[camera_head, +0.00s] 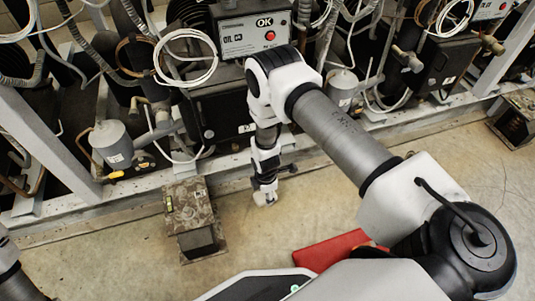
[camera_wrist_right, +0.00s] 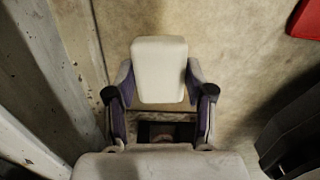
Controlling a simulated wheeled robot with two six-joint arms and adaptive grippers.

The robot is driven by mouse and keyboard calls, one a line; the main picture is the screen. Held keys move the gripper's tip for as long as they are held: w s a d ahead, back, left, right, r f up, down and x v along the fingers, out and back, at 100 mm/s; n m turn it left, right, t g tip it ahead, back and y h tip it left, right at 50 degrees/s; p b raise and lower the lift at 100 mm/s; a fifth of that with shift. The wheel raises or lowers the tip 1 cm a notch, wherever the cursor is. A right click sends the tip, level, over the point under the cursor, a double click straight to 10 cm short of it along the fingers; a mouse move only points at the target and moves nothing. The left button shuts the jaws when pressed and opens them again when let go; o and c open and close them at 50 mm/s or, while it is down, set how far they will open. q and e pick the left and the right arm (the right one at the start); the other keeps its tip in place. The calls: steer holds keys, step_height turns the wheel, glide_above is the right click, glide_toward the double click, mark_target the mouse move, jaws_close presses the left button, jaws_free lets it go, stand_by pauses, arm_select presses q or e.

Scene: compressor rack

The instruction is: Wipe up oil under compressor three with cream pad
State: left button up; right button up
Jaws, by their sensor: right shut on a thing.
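My right gripper (camera_head: 264,185) points down at the floor just in front of the rack's lower rail. In the right wrist view my right gripper (camera_wrist_right: 159,88) is shut on the cream pad (camera_wrist_right: 159,62), a pale block held between both fingers. The pad (camera_head: 265,199) shows small in the head view, at or close above the floor; I cannot tell if it touches. A dark compressor (camera_head: 218,113) sits behind the gripper under an "OIL OK" box; I see no number on it. I cannot make out a clear oil patch. My left gripper is out of view.
A rusty block on a foot (camera_head: 188,204) stands left of the gripper. A red flat object (camera_head: 330,248) lies on the floor to the right. The rack's pale rail (camera_head: 235,163) runs behind. Hoses and cables hang above.

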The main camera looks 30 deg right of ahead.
steer(key=shift+r, duration=0.7)
step_height(320, 180, up, 8)
steer(key=p, duration=0.7)
steer(key=shift+f, duration=0.1)
